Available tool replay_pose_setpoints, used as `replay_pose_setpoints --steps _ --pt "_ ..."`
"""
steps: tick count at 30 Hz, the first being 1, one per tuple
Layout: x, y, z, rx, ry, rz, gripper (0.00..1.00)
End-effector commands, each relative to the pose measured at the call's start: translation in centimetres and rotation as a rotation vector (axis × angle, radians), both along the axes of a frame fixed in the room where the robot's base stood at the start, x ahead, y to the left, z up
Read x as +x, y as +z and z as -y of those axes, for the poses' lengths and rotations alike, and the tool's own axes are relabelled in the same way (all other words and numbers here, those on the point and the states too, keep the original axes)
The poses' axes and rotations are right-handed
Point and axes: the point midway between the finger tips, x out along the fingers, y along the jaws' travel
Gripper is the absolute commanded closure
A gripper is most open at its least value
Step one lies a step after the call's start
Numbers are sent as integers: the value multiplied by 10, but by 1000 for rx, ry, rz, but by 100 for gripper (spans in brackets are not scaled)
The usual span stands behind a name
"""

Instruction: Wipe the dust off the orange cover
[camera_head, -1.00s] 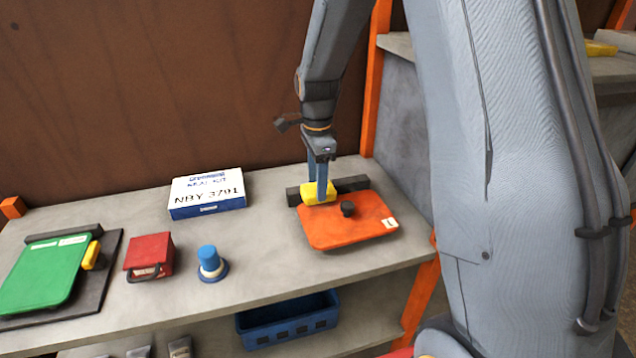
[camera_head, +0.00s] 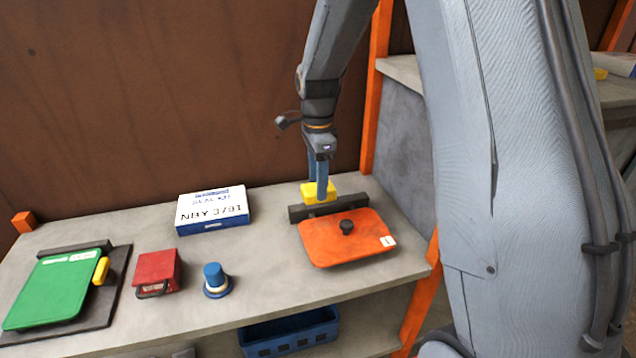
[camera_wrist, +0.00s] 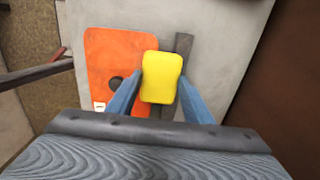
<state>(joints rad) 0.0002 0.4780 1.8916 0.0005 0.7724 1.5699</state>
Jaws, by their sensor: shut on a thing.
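The orange cover (camera_head: 325,245) lies on the right part of the grey bench top, with a black knob (camera_head: 346,227) and a small white label on it. No dust can be made out on it at this size. My gripper (camera_head: 320,188) is shut on a yellow sponge (camera_head: 309,192), at the cover's back edge, over the dark bar behind the cover. In the wrist view the sponge (camera_wrist: 161,77) sits between my two blue fingers and overlaps the edge of the orange cover (camera_wrist: 108,52) and the dark bar (camera_wrist: 184,45). I cannot tell whether the sponge touches either.
A white and blue box (camera_head: 212,212) stands left of the cover. A blue-capped object (camera_head: 215,277), a red box (camera_head: 156,270) and a green cover (camera_head: 50,290) stand further left. A blue crate (camera_head: 290,335) is on the shelf below. An orange post (camera_head: 374,110) rises behind the cover.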

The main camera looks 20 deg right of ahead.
Motion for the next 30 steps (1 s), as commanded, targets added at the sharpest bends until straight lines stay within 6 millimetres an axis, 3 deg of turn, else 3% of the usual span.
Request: replay_pose_setpoints --steps 7,18,30 --pt "0 3 0 0 0 1 75" --pt "0 29 0 0 0 -1 75" --pt "0 30 0 0 0 -1 75"
